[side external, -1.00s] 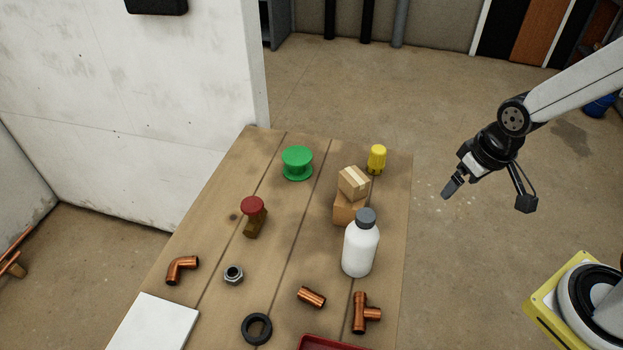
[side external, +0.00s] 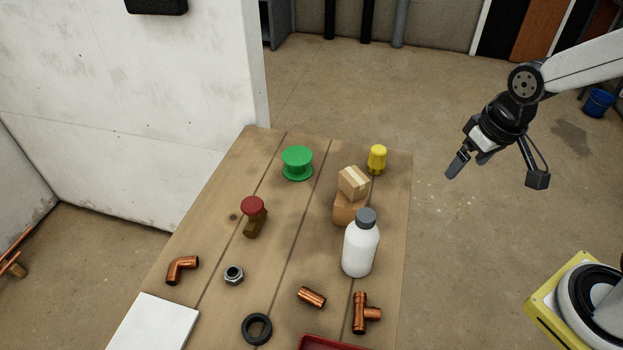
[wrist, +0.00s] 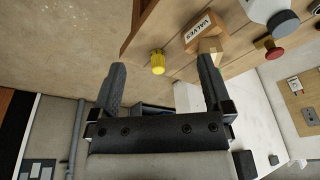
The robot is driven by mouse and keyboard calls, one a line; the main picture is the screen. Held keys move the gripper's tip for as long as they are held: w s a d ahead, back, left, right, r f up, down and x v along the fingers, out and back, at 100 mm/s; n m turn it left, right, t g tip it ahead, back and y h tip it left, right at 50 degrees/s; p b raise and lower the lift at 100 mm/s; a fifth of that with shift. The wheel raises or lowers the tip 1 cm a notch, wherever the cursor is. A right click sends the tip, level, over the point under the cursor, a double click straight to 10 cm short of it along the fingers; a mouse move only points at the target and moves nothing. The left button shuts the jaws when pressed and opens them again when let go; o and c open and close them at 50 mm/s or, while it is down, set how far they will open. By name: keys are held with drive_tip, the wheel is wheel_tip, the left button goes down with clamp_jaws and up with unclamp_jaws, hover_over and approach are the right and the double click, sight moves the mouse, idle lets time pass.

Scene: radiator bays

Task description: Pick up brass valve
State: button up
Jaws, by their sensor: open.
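The brass valve (side external: 253,225) has a red round handle on top and stands on the wooden bench, left of the bench's middle in the side view. In the wrist view its red handle (wrist: 264,42) shows small at the upper right, with the brass body beside it. My gripper (side external: 468,162) is open and empty. It hangs in the air to the right of the bench, well apart from the valve. In the wrist view both fingers of my gripper (wrist: 162,66) are spread with nothing between them.
Copper fittings (side external: 311,297), a nut (side external: 233,275) and a black ring (side external: 257,328) lie nearer. A white wall (side external: 130,110) borders the left.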

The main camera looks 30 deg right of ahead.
drive_tip(key=w+a+m+t+y, duration=0.4)
drive_tip(key=w+a+m+y, duration=0.8)
drive_tip(key=w+a+m, duration=1.05)
approach(251, 204)
drive_tip(key=shift+w+a+m, duration=0.2)
drive_tip(key=shift+m, duration=0.15)
drive_tip(key=shift+a, duration=0.1)
drive_tip(key=shift+x, duration=1.2)
drive_tip(key=shift+a, duration=0.1)
drive_tip(key=shift+x, duration=2.5)
